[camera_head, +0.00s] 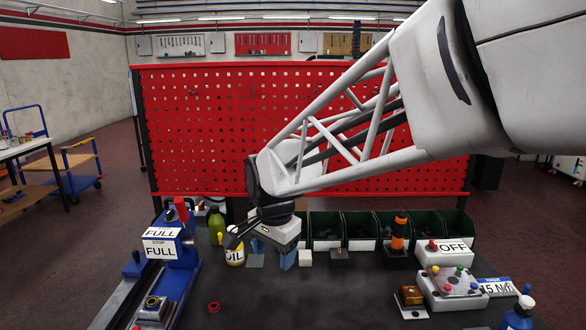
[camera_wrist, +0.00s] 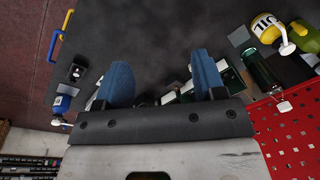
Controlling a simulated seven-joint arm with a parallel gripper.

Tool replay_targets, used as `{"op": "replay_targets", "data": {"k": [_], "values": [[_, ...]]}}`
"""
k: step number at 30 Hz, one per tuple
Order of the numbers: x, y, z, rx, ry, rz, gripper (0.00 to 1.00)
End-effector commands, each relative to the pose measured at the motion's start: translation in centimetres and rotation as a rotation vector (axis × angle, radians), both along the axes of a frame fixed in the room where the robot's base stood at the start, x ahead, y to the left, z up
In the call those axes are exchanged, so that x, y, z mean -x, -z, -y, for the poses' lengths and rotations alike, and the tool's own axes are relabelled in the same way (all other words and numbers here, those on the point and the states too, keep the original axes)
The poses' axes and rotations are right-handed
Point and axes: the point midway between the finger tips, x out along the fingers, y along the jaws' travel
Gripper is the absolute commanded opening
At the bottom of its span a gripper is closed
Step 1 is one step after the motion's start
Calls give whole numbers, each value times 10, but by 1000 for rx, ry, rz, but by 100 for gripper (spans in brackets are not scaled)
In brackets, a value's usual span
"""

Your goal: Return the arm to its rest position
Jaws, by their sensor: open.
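My gripper (camera_head: 277,252) hangs at the end of my arm over the back middle of the dark table (camera_head: 290,300). In the wrist view, its two blue fingers (camera_wrist: 162,75) are spread apart with nothing held between them. Dark table surface shows between and beyond the fingers. In the head view, my arm reaches in from the upper right, and the gripper body partly hides the fingers.
A yellow oil can (camera_head: 235,257) and a green bottle (camera_head: 216,226) stand left of the gripper. Dark green bins (camera_head: 327,245) line the back before a red pegboard (camera_head: 210,130). A blue clamp device (camera_head: 178,275) is left; a control box (camera_head: 447,254) is right. The front middle is mostly clear.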

Motion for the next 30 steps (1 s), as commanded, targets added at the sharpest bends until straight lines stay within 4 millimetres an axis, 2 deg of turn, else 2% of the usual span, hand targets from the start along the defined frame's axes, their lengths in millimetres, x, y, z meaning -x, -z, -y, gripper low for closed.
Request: {"op": "replay_targets", "data": {"k": [1, 3, 15, 24, 30], "values": [[9, -4, 18, 2, -22, 9, 64], [21, -7, 39, 7, -63, 21, 64], [102, -11, 142, 54, -300, 81, 64], [171, 0, 198, 107, -475, 118, 64], [204, 11, 218, 137, -561, 132, 64]]}}
